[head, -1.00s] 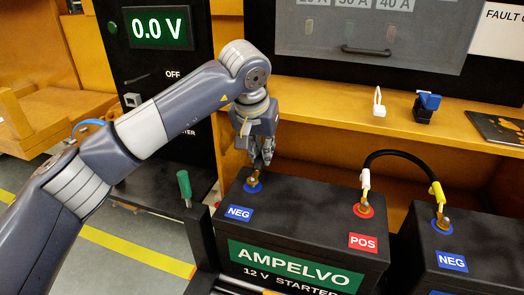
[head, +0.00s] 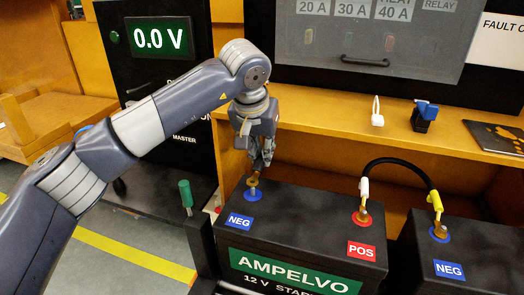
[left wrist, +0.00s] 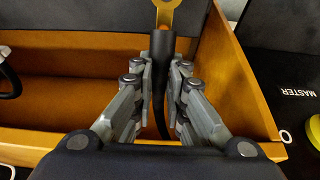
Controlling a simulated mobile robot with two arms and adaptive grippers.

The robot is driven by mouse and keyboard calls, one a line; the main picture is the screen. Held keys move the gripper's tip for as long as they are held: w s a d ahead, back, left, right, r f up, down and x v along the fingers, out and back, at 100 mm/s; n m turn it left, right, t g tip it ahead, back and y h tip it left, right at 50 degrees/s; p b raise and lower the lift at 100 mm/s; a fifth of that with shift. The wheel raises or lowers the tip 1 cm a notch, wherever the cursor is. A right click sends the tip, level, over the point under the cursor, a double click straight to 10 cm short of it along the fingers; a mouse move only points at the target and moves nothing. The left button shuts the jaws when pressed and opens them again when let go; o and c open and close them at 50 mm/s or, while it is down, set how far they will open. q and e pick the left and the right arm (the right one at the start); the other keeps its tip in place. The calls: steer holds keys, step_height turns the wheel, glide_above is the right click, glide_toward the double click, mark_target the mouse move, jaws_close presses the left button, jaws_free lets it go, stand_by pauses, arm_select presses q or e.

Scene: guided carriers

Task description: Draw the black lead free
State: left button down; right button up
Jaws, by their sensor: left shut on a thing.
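My left gripper (head: 263,158) is above the left battery's NEG corner, its jaws shut on the black lead. In the left wrist view the black lead (left wrist: 161,58) runs between the fingers (left wrist: 160,85), with a brass ring lug (left wrist: 166,14) at its far end. In the head view the brass lug (head: 253,180) is at the NEG post, inside a blue ring (head: 252,195). I cannot tell whether it is clear of the post. The left battery (head: 310,228) is black, with an AMPELVO label. My right gripper is not in view.
A black jumper cable (head: 397,160) arches from the left battery's POS post to the second battery (head: 455,235). A green handle (head: 186,194) stands left of the battery. The wooden shelf (head: 340,128) behind holds a white tag and a blue-black part (head: 425,115).

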arm_select(q)
steer(key=shift+r, duration=0.1)
steer(key=shift+r+p, duration=1.4)
steer(key=shift+r, duration=0.6)
steer(key=shift+f, duration=0.1)
